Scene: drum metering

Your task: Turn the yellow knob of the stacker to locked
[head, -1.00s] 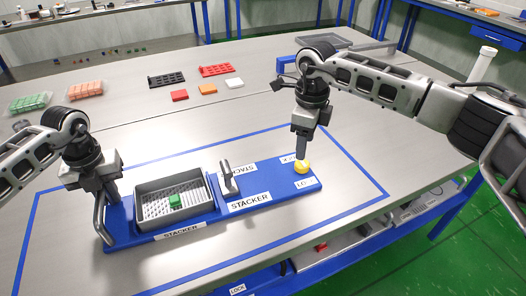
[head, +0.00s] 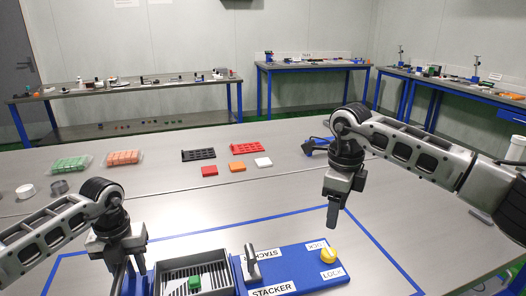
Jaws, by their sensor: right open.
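The stacker is a blue base (head: 292,262) at the bottom of the head view, with its near edge cut off. Its yellow knob (head: 329,256) sits at the right end between two white labels; the nearer reads LOCK. Which label the knob points to is too small to tell. My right gripper (head: 333,224) is open and empty, fingers down, above the knob and apart from it. My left gripper (head: 130,268) is at the grey handle (head: 118,281) at the stacker's left end; whether its fingers grip the handle is unclear.
Black and red racks (head: 247,147) and coloured blocks lie farther back. The table (head: 225,200) between is clear.

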